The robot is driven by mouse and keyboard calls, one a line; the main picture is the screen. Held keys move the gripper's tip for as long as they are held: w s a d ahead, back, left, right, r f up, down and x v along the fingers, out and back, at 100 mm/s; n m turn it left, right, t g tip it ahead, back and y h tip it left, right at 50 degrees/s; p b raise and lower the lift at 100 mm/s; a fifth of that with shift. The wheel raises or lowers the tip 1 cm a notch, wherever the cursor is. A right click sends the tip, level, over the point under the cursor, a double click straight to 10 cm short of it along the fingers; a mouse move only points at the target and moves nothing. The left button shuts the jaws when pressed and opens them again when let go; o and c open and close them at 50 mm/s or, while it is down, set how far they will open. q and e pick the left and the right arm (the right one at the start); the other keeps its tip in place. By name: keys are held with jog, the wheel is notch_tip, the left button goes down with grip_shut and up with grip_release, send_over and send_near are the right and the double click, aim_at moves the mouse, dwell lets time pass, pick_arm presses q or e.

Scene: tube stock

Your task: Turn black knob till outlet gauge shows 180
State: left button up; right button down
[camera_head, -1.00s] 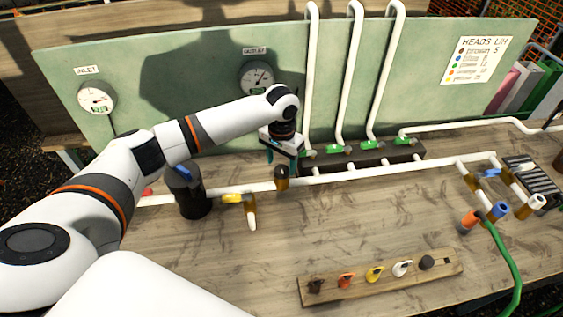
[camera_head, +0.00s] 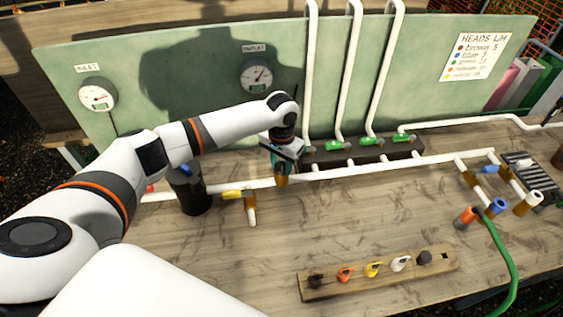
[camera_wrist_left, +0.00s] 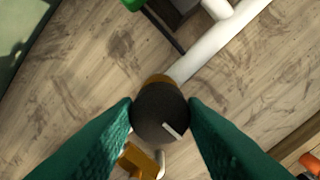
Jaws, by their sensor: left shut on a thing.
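The black knob (camera_wrist_left: 159,113) is a round cap with a white mark, on a brass fitting in the white pipe. In the wrist view my left gripper (camera_wrist_left: 160,118) has its two green fingers shut on the knob's sides. In the head view my left gripper (camera_head: 282,166) is over the pipe and hides most of the knob; the brass fitting (camera_head: 281,181) shows below. The outlet gauge (camera_head: 256,76) hangs on the green panel behind the gripper, its needle pointing up and right; its digits are too small to read. My right gripper is not in view.
The inlet gauge (camera_head: 97,95) is on the panel's left. A yellow-handled valve (camera_head: 236,194) and a dark cylinder (camera_head: 191,193) are left of the gripper. Green valves (camera_head: 370,141) are to its right. A wooden rack (camera_head: 380,274) with coloured pieces lies in front.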

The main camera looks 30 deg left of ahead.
pick_arm(q)
jog(key=shift+r+n+p, duration=0.15)
jog(key=shift+n+p, duration=0.75)
jog(key=shift+p, duration=0.3)
jog(key=shift+r+n+p, duration=0.15)
jog(key=shift+n+p, duration=0.75)
jog(key=shift+p, duration=0.3)
jog(key=n+p, duration=0.1)
jog(key=n, duration=0.1)
jog(key=shift+f+n, duration=0.15)
jog(key=shift+n, duration=0.15)
jog(key=n, duration=0.4)
jog(key=shift+f+n+p, duration=0.1)
jog(key=shift+n+p, duration=0.2)
jog(key=shift+p, duration=0.05)
jog(key=n, duration=0.5)
jog(key=shift+w, duration=0.1)
jog(key=shift+n, duration=0.3)
jog(key=o, duration=1)
